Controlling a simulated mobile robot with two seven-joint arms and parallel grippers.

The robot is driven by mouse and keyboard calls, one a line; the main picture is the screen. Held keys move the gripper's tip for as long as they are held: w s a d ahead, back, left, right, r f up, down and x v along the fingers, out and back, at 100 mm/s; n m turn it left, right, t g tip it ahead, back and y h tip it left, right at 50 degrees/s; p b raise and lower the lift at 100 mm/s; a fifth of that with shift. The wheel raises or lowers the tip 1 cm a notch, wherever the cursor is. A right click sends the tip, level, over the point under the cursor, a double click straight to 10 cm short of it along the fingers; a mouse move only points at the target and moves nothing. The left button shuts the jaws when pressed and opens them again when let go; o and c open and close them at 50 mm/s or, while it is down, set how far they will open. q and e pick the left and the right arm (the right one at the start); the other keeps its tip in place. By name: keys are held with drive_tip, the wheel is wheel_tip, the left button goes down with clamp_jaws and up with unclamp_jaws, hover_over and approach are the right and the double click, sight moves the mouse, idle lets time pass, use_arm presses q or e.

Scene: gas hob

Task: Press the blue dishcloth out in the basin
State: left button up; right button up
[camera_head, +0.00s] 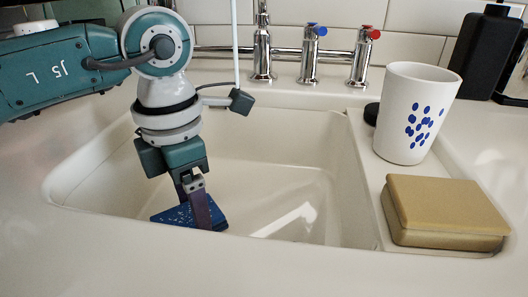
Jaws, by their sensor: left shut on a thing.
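The blue dishcloth (172,215) shows as a small folded blue patch with light specks, low in the left part of the cream basin (290,150). My left gripper (199,214) points down into the basin and is shut on the dishcloth. The fingers hide part of the cloth. I cannot tell whether the cloth touches the basin floor. My right gripper is not in view.
A chrome tap with a blue-topped handle (311,50) and a red-topped handle (364,52) stands behind the basin. A white cup with blue dots (408,115) and a tan sponge-like block (445,208) sit on the right ledge. A black bottle (484,55) stands behind them.

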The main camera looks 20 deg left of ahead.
use_arm(q)
drive_tip(key=shift+f+b, duration=0.45)
drive_tip(key=shift+f, duration=0.1)
idle(0.5)
drive_tip(key=shift+f, duration=0.1)
idle(0.8)
wheel_tip(320, 180, up, 7)
drive_tip(key=p, duration=0.6)
